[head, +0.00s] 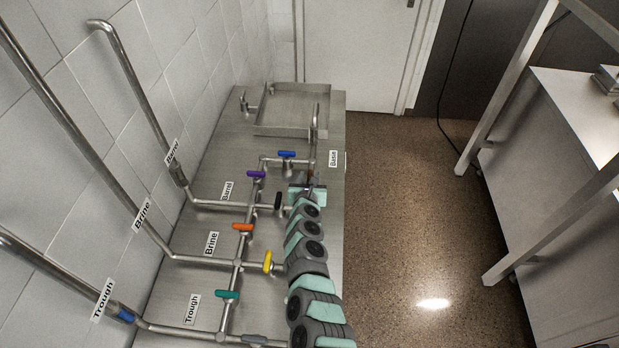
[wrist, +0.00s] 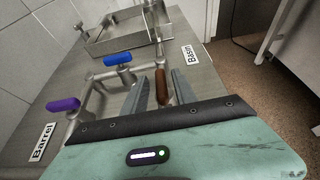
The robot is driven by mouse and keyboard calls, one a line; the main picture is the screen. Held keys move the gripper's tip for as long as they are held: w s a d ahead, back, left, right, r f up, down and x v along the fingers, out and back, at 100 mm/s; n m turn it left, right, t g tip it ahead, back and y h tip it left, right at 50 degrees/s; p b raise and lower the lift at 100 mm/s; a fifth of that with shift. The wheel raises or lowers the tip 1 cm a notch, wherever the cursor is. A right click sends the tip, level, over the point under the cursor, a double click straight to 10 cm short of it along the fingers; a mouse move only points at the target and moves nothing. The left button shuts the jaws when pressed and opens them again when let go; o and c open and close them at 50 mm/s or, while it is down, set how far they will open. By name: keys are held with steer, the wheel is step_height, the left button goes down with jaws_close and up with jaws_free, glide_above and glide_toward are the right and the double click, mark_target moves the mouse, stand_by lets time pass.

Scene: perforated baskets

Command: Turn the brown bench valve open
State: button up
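The brown valve handle (wrist: 161,87) shows in the wrist view, lying lengthwise away from the camera. My gripper (wrist: 159,76) is open, with one finger on each side of the brown handle. Narrow gaps appear to remain between the handle and the fingers, and I cannot tell if either finger touches it. In the head view my gripper (head: 313,186) is at the right edge of the steel bench (head: 225,165). There the brown handle (head: 311,174) is mostly hidden by my gripper. The handle's stem and base are hidden in the wrist view.
Blue (head: 287,154), purple (head: 256,174), black (head: 278,200), orange (head: 243,227), yellow (head: 268,261) and teal (head: 228,295) valve handles sit on the pipework to the left. A steel tray (head: 290,127) and upright spout (head: 315,120) stand beyond.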

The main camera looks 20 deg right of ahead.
stand_by(0.3)
steer(key=shift+s+a+r+p, duration=0.15)
steer(key=shift+s+r+p, duration=0.05)
steer(key=shift+s+p, duration=0.35)
steer(key=p+v, duration=0.3)
steer(key=v, duration=0.1)
steer(key=p+v, duration=0.3)
steer(key=p, duration=0.1)
steer(key=shift+s+r+p, duration=0.25)
steer(key=shift+r+p, duration=0.05)
steer(key=shift+r, duration=0.1)
steer(key=shift+p+v, duration=0.95)
steer(key=shift+v, duration=0.05)
steer(key=shift+a+f, duration=0.2)
